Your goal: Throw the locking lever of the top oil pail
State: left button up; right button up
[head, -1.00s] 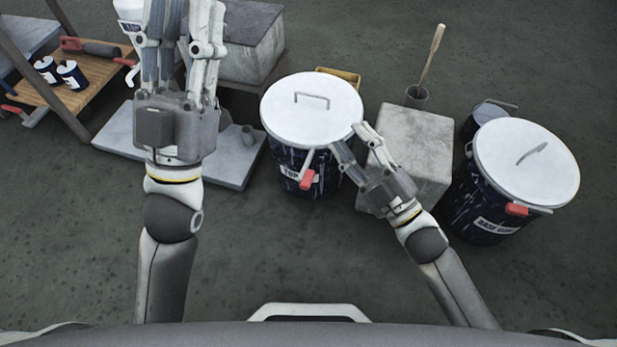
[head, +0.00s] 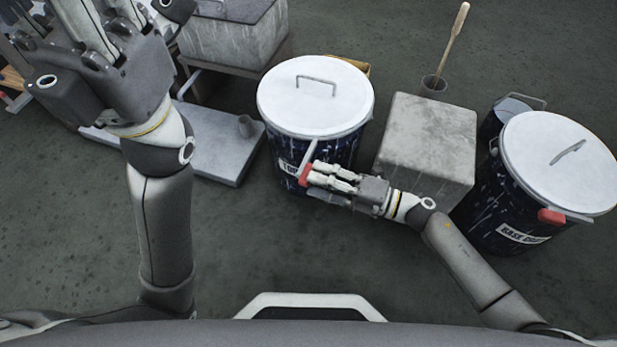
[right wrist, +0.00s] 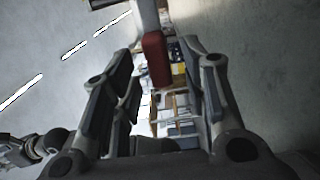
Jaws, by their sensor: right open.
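The top oil pail (head: 318,108) is dark blue with white streaks, a white lid with a wire handle, and a label beginning "TOP", partly hidden by my gripper. Its locking lever is a pale bar ending in a red grip (head: 304,174) on the pail's front side. My right gripper (head: 313,182) comes in from the right, with its fingertips at the red grip. In the right wrist view the red grip (right wrist: 157,60) shows between the open fingers, toward their tips; I cannot tell whether they touch it. My left gripper (head: 95,30) is at the upper left, its fingertips cut off.
A grey block (head: 428,140) stands right of the pail, behind my right forearm. The base coat pail (head: 500,205) with its own red-gripped lever is farther right. A low grey slab (head: 215,150) lies left. The floor in front is clear.

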jog(key=shift+b+x, duration=0.35)
jog(key=shift+x, duration=1.25)
grip_shut()
